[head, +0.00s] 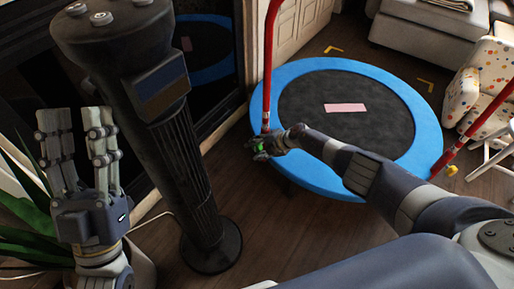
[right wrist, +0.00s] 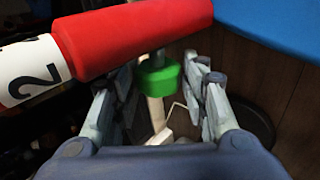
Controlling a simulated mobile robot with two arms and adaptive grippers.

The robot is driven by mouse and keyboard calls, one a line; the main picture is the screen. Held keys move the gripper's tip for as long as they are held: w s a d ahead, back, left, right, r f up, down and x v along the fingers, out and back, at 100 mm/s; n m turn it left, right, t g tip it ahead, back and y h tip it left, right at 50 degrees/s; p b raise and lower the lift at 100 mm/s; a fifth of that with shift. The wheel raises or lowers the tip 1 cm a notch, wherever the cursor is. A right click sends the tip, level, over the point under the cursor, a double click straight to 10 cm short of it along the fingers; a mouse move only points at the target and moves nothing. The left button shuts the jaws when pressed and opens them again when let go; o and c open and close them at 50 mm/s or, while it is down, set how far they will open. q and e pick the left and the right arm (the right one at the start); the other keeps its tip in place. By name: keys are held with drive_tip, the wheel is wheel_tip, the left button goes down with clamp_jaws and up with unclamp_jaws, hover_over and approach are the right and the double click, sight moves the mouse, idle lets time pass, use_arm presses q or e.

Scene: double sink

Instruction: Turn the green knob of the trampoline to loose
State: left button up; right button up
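The trampoline (head: 293,75) has a blue rim, a black mat and red posts. The green knob (head: 259,147) is at the foot of its left red post (head: 270,60). In the right wrist view, the green knob (right wrist: 160,78) sits below the red post (right wrist: 130,35), which bears a white band marked "2". My right gripper (head: 264,147) is at the knob. In its wrist view, its open fingers (right wrist: 164,88) stand either side of the knob, with a narrow gap on the right; contact on the left is unclear. My left gripper (head: 77,112) is raised, open and empty.
A dark column-shaped appliance (head: 165,120) stands between my left gripper and the trampoline. A plant (head: 25,215) is at the lower left. A yellow knob (head: 452,170) is at the right post. A spotted chair (head: 480,80) stands at the right. Wooden floor is clear in front.

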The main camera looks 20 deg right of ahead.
drive_tip(key=shift+d+r, duration=0.1)
idle(0.3)
drive_tip(key=shift+s+d+r, duration=0.15)
drive_tip(key=shift+d+r, duration=0.3)
drive_tip(key=shift+r, duration=0.1)
drive_tip(key=shift+s+d+r, duration=0.2)
drive_tip(key=shift+s+r, duration=0.25)
drive_tip(key=shift+s, duration=0.05)
drive_tip(key=v, duration=0.9)
drive_tip(key=shift+s, duration=0.15)
